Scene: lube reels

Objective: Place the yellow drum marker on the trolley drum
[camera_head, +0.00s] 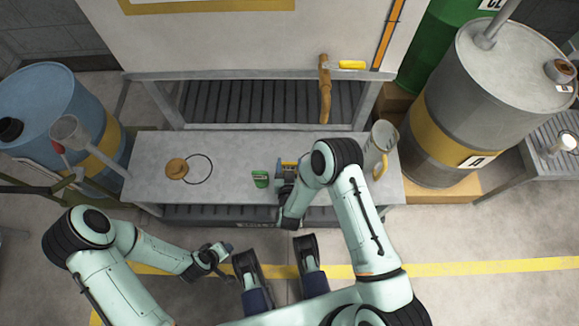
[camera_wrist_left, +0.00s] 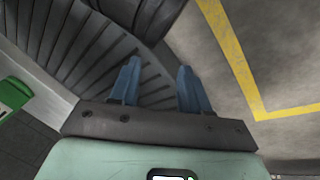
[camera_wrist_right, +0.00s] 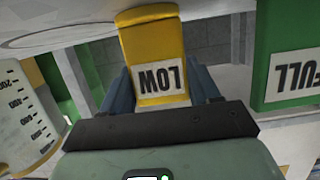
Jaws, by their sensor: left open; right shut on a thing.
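The yellow marker, labelled LOW, fills the space between my right fingers in the right wrist view (camera_wrist_right: 155,45). In the head view a small part of the yellow marker (camera_head: 289,166) shows on or just above the grey bench. My right gripper (camera_head: 284,180) is shut on it; I cannot tell whether it touches the bench. A green marker (camera_head: 260,179), labelled FULL in the right wrist view (camera_wrist_right: 293,55), stands just left of it. A blue drum (camera_head: 55,105) with a yellow band stands at the left in a trolley frame. My left gripper (camera_head: 213,256) is open and empty, in front of the bench.
The grey bench (camera_head: 225,188) also bears a brown cap (camera_head: 176,168), a dark ring and, at its right, a jug (camera_head: 383,138). A funnel (camera_head: 70,129) stands by the blue drum. A grey drum (camera_head: 500,85) is at the right, a green drum (camera_head: 445,35) behind it.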

